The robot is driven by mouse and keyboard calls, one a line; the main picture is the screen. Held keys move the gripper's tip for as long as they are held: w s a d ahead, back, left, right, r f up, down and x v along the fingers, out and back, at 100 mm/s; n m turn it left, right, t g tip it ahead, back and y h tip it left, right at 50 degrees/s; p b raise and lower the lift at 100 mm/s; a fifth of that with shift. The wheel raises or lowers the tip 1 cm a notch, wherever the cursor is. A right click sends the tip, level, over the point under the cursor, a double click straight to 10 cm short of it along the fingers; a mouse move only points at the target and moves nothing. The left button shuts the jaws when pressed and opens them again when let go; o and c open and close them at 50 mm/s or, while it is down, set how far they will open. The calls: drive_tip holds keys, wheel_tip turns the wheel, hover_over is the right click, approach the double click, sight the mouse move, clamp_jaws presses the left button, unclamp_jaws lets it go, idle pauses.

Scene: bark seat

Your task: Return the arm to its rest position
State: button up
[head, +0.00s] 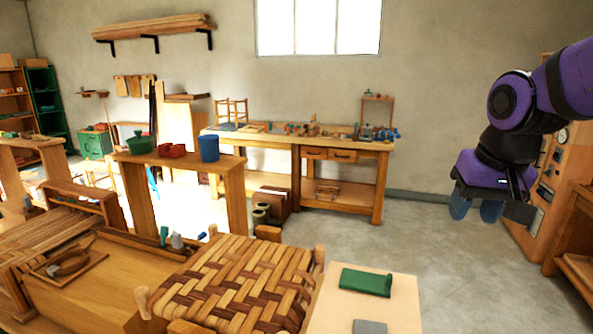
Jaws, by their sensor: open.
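My gripper (477,209) hangs at the right of the head view, below my purple and black arm. Its two blue-grey fingers point down and stand a little apart, with nothing seen between them. It is in the air over the open floor, to the right of the pale table (398,300) and apart from it.
A woven bark seat (232,282) fills the front middle. A green object (366,282) lies on the pale table. A workbench (340,147) with tools stands at the back. A wooden cabinet (562,185) stands right behind my arm. The grey floor (460,265) is clear.

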drive_tip(key=s+d+r+n+t, duration=0.1)
drive_tip(key=s+d+r+t, duration=0.1)
drive_tip(key=s, duration=1.1)
drive_tip(key=shift+r, duration=0.3)
